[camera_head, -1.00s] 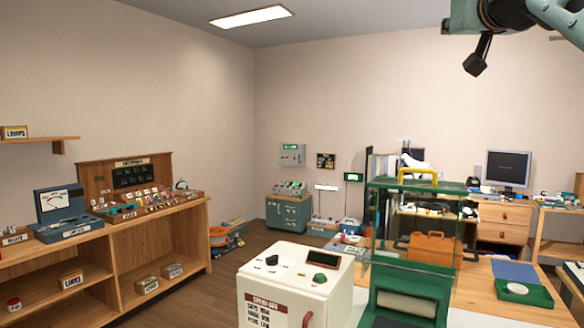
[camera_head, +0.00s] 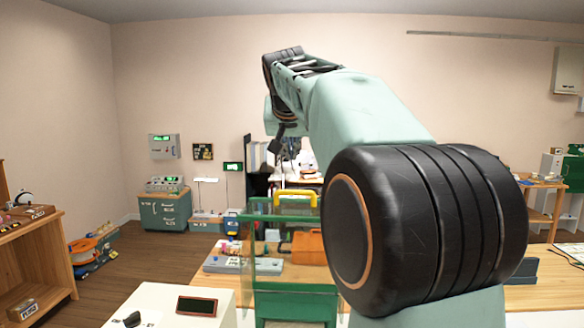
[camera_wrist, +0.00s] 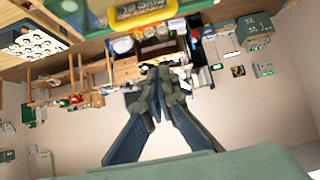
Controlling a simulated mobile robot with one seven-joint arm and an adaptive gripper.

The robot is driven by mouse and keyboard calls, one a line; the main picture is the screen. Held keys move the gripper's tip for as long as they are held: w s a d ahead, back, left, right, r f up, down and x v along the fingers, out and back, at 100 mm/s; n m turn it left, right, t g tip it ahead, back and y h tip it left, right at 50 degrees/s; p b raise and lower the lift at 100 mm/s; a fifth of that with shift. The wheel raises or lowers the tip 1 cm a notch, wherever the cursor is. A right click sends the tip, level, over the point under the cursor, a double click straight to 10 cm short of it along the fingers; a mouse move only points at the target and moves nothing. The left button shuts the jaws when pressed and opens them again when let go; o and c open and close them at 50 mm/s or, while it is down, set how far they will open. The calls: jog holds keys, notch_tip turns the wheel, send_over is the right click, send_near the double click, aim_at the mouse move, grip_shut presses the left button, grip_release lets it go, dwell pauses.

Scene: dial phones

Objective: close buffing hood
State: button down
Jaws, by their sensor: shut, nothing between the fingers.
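The buffing hood is a clear-sided box with a green frame (camera_head: 268,266) and a yellow handle (camera_head: 296,192) on top. In the head view it stands at the centre, partly hidden by my arm. Its clear panel stands above the green base. The yellow handle also shows in the wrist view (camera_wrist: 146,16), at the top edge, apart from my fingers. My gripper (camera_wrist: 158,82) is shut and empty, its dark fingers meeting at the middle of the wrist view. In the head view my arm reaches above and behind the hood.
A white cabinet (camera_head: 165,308) stands left of the hood at the front. An orange case (camera_head: 308,246) sits on the wooden bench behind it. A wooden shelf (camera_head: 30,262) is at the left. Open floor lies between shelf and bench.

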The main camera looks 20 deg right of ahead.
jog(key=shift+g, duration=0.3)
jog(key=x, duration=0.3)
jog(key=p+x, duration=0.1)
jog(key=x, duration=0.3)
jog(key=p+x, duration=0.1)
jog(key=x, duration=0.2)
jog(key=shift+d+f, duration=0.4)
jog(key=shift+s+a+f, duration=0.25)
jog(key=shift+s+f, duration=0.05)
jog(key=shift+s, duration=0.3)
jog(key=shift+s+a+f, duration=0.25)
jog(key=shift+s+f, duration=0.05)
jog(key=shift+s, duration=0.3)
jog(key=shift+s+a+f, duration=0.1)
jog(key=shift+s+f, duration=0.1)
jog(key=shift+f, duration=0.1)
jog(key=shift+s, duration=0.15)
jog(key=shift+a, duration=0.1)
jog(key=shift+f, duration=0.15)
